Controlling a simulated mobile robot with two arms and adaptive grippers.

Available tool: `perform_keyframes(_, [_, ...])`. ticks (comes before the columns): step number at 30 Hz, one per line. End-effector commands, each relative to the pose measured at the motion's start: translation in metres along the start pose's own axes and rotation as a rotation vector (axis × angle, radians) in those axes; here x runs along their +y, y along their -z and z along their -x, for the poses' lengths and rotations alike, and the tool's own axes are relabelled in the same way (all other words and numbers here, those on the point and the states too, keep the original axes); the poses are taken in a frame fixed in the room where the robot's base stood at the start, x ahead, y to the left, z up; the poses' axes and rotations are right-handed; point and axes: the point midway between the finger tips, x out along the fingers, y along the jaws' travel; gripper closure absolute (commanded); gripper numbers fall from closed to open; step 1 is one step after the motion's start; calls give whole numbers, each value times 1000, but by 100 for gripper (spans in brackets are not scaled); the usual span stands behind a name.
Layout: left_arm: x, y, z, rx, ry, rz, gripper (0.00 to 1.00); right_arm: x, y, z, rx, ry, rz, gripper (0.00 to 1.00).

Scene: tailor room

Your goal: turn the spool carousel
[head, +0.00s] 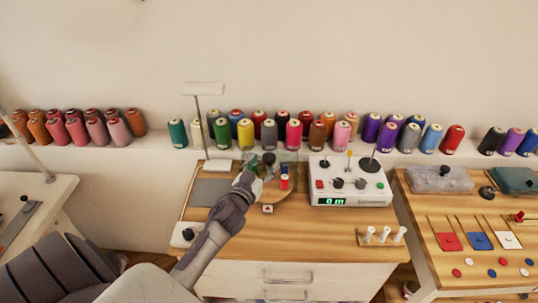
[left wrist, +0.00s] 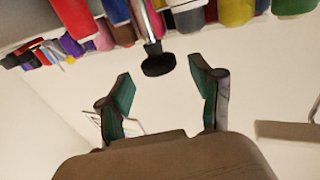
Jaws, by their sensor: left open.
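The spool carousel (head: 279,196) is a round wooden disc on the middle table, partly hidden behind my left arm. A small red and blue spool (head: 284,181) stands on its right part, and a black knob (head: 268,158) rises by its middle. My left gripper (head: 261,171) is over the carousel, close to the knob. In the left wrist view the left gripper (left wrist: 160,83) is open, its two green-padded fingers apart. The black knob on its metal post (left wrist: 158,65) shows between and just beyond the fingertips; I cannot tell whether they touch it. My right gripper is not in view.
A white machine with a green display (head: 350,184) stands right of the carousel. Several thread cones (head: 293,134) line the ledge behind. White pegs (head: 383,235) stand at the table's front right.

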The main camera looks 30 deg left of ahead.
Motion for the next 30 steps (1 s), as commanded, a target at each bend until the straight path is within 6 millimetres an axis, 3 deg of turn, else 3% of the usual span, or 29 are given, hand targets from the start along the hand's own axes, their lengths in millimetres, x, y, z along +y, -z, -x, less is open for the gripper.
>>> perform_keyframes(6, [0,0,-30,0,0,-1,35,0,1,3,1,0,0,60])
perform_keyframes(18, [0,0,-37,-1,0,-1,35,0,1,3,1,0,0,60])
perform_keyframes(30, [0,0,-37,-1,0,-1,100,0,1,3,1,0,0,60])
